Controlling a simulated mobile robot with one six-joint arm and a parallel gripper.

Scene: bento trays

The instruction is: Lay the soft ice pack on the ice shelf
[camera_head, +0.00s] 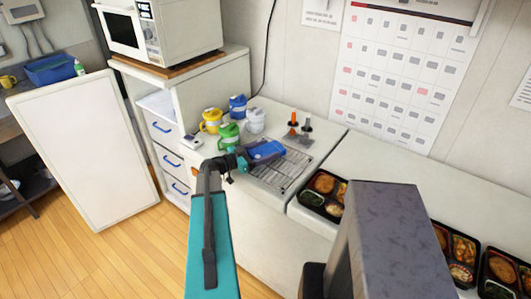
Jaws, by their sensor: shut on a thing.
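The soft ice pack (266,150) is blue and shows at the tip of my gripper (246,157). My gripper is shut on its left end. The pack is over the back left part of a wire rack (282,177), which looks like the ice shelf, on the white counter. I cannot tell whether the pack touches the rack or hangs just above it. The fingertips are small and partly hidden by the pack and my arm.
Yellow (211,120), blue (238,106), white (254,120) and green (228,135) lidded containers stand close behind and left of the gripper. A filled bento tray (304,200) lies to the right.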

